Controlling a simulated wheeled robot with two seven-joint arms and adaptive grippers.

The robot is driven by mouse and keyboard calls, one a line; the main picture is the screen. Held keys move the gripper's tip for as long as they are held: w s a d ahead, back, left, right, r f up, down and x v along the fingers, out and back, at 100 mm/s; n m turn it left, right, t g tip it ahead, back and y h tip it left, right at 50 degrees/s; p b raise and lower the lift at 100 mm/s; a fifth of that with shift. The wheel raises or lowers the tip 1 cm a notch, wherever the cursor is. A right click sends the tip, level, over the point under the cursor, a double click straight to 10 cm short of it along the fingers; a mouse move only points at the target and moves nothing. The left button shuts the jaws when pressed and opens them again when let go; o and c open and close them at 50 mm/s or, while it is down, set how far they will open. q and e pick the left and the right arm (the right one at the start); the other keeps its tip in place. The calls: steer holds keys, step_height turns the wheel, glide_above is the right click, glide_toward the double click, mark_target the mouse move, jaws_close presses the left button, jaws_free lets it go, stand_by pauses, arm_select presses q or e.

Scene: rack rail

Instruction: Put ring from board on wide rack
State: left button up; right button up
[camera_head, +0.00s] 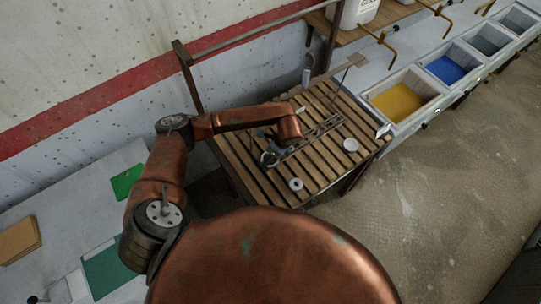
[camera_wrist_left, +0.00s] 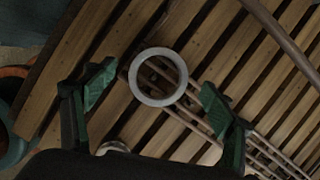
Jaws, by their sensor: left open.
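A pale grey ring (camera_wrist_left: 134,84) shows in the left wrist view, between the fingertips of my left gripper (camera_wrist_left: 155,88) but not visibly touched by them. The two fingers are spread open. Thin rails of a rack (camera_head: 322,131) run past and behind the ring in that view; I cannot tell whether the ring rests on them. In the head view my left gripper (camera_head: 272,150) hangs over the left part of the slatted wooden table (camera_head: 232,160), at the near left end of the rack. My right gripper is not in view.
A small white ring-shaped piece (camera_head: 296,184) lies near the table's front edge, and a pale round piece (camera_head: 350,145) lies to the right. A white upright cylinder (camera_head: 306,77) stands at the back. Bins, one yellow (camera_head: 398,101), line the counter at right.

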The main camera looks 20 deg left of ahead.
arm_select(q)
steer(key=shift+s+d+f, duration=0.15)
steer(key=shift+s+f, duration=0.6)
steer(key=shift+f, duration=0.15)
steer(key=v, duration=0.9)
steer(key=shift+w+a+r, duration=0.25)
steer(key=shift+w+r, duration=0.15)
steer(key=shift+w, duration=0.35)
steer(key=shift+a, duration=0.1)
